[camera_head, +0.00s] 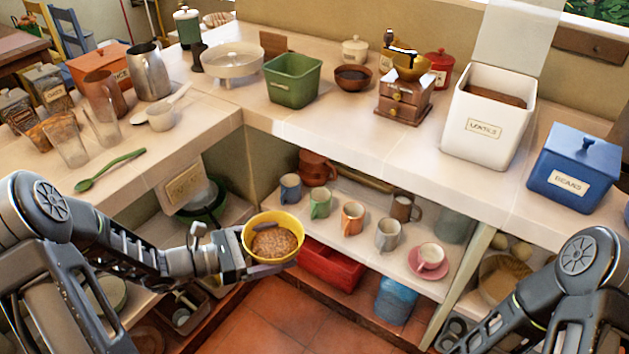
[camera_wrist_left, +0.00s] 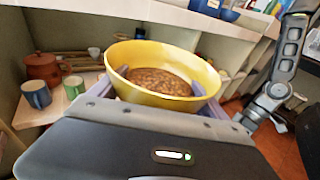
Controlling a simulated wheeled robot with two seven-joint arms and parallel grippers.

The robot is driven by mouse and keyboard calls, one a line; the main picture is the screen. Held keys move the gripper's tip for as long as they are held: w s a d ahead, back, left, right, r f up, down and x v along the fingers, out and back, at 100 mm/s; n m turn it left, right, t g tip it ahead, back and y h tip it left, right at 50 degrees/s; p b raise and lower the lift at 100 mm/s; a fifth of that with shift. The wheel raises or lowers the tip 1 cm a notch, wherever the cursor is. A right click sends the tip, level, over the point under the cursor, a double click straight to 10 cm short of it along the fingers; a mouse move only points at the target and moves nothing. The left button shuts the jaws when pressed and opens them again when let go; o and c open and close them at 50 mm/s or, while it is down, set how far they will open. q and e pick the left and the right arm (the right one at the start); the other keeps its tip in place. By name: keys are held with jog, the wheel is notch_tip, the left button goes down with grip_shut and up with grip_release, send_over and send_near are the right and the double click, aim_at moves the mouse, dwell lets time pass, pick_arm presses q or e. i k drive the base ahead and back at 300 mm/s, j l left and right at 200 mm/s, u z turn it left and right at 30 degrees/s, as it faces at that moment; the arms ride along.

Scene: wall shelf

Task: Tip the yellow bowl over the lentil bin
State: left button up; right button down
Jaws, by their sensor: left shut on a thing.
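The yellow bowl (camera_head: 272,224) holds brown lentil-like grains and is about level. My left gripper (camera_head: 246,255) is shut on the bowl's near side and holds it in the air in front of the lower shelf, below the counter. In the left wrist view the bowl (camera_wrist_left: 160,95) sits between the gripper's fingers. The lentil bin (camera_head: 489,135) is a white open box labelled LENTILS, on the counter to the right; brown contents show inside it. The bowl is well left of the bin and lower.
A blue lidded BEANS box (camera_head: 572,172) stands right of the bin. A coffee grinder (camera_head: 402,98) and a red pot (camera_head: 439,66) stand left of it. Several mugs line the shelf below. The counter edge lies between bowl and bin; the counter front left of the bin is clear.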

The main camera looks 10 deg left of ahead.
aim_at(493, 108)
jog(key=z, duration=1.8)
jog(key=k+j, duration=0.1)
jog(key=j, duration=0.65)
jog(key=k+j, duration=0.15)
jog(key=j, duration=0.25)
